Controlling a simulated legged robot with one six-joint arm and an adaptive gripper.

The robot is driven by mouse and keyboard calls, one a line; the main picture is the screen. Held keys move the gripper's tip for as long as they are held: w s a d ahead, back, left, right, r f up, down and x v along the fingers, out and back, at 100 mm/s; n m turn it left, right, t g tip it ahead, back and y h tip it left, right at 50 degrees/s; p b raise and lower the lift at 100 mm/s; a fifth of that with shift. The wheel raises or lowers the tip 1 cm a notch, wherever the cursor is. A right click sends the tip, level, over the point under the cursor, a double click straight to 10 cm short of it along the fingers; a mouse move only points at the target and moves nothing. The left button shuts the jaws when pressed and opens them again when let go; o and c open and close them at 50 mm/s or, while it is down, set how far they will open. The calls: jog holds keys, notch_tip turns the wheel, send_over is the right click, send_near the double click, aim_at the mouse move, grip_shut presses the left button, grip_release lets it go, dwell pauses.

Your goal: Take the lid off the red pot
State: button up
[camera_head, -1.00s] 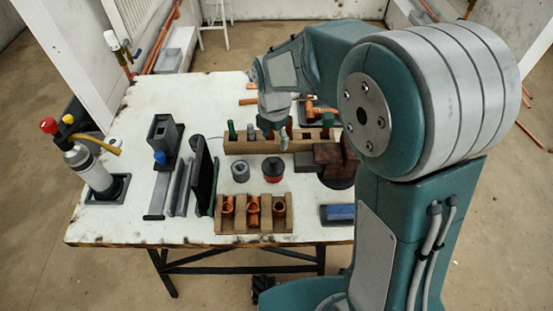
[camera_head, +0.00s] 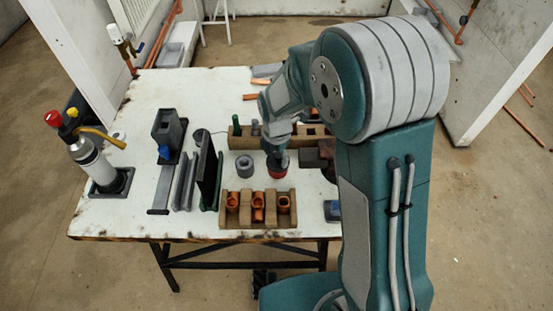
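The red pot (camera_head: 277,173) stands upright on the white workbench (camera_head: 220,90), right of a grey pot (camera_head: 245,167). My gripper (camera_head: 278,158) points down at the top of the red pot, and its tip overlaps the pot in the picture. The gripper hides most of the pot's lid. I cannot tell whether the fingers touch the lid or whether they are open or shut.
A wooden rack (camera_head: 240,142) stands behind the pots. A wooden holder with copper fittings (camera_head: 258,222) is in front. A dark upright plate (camera_head: 207,170) stands left, dark reddish blocks (camera_head: 327,152) right. A gas torch (camera_head: 90,160) stands far left.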

jog(key=shift+d, duration=0.25)
jog(key=c, duration=0.6)
jog(key=shift+a+r, duration=0.1)
jog(key=shift+r, duration=0.05)
jog(key=shift+c, duration=0.2)
